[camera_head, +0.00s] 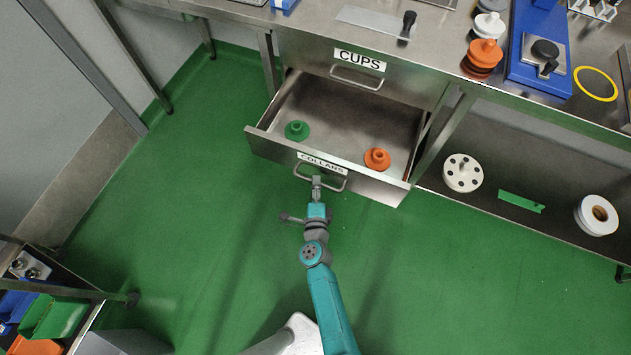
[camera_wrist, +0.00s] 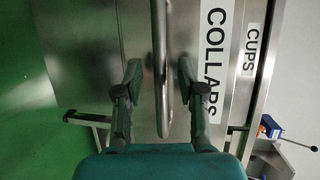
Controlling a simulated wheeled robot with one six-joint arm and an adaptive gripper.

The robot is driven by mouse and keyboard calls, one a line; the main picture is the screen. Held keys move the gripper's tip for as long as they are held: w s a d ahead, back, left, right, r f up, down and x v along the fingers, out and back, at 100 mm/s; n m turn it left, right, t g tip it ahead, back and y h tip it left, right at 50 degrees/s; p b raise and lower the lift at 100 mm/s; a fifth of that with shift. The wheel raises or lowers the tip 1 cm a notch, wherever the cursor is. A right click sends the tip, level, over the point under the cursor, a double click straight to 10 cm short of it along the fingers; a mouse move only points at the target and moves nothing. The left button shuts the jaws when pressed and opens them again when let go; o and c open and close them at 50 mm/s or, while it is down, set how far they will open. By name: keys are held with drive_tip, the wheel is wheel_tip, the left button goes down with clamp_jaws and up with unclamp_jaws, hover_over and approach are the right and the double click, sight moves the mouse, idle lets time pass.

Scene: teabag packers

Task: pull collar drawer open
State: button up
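The collar drawer (camera_head: 375,186), labelled COLLARS, is pulled well out beneath the shut CUPS drawer (camera_head: 406,84). A green collar (camera_head: 297,130) lies inside at the left and an orange collar (camera_head: 377,158) at the right. My gripper (camera_head: 317,181) is at the collar drawer's bar handle (camera_head: 301,173). In the wrist view, the handle (camera_wrist: 161,50) runs between the two fingers of my gripper (camera_wrist: 158,66). A gap shows on each side of the handle, so the fingers are open around it. The COLLARS label (camera_wrist: 213,62) is right of the handle there.
The steel counter above holds orange and white stacked parts (camera_head: 483,55), a blue tray (camera_head: 525,72) and a yellow ring (camera_head: 596,84). A lower shelf at right holds a white holed disc (camera_head: 463,172) and a white roll (camera_head: 597,215). Green floor (camera_head: 190,235) is clear left of my arm.

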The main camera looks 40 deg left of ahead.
drive_tip(key=v, duration=1)
idle(0.3)
drive_tip(key=s+d+r+n+t+h, duration=0.1)
drive_tip(key=s+d+r+n+h, duration=0.15)
drive_tip(key=d, duration=0.95)
drive_tip(key=s+d+r+n+t+h, duration=0.15)
drive_tip(key=s+d+r, duration=0.25)
drive_tip(key=d, duration=0.9)
drive_tip(key=s+d+r+n+h, duration=0.2)
drive_tip(key=s+d+r+n, duration=0.1)
drive_tip(key=s+d+r, duration=0.3)
drive_tip(key=s+d+r+n+h, duration=0.3)
drive_tip(key=s+d+r, duration=0.3)
drive_tip(key=s+r, duration=0.3)
wheel_tip(320, 180, up, 3)
drive_tip(key=shift+s+d+r+n+g, duration=0.15)
drive_tip(key=shift+s+n+g, duration=0.25)
drive_tip(key=shift+n, duration=0.4)
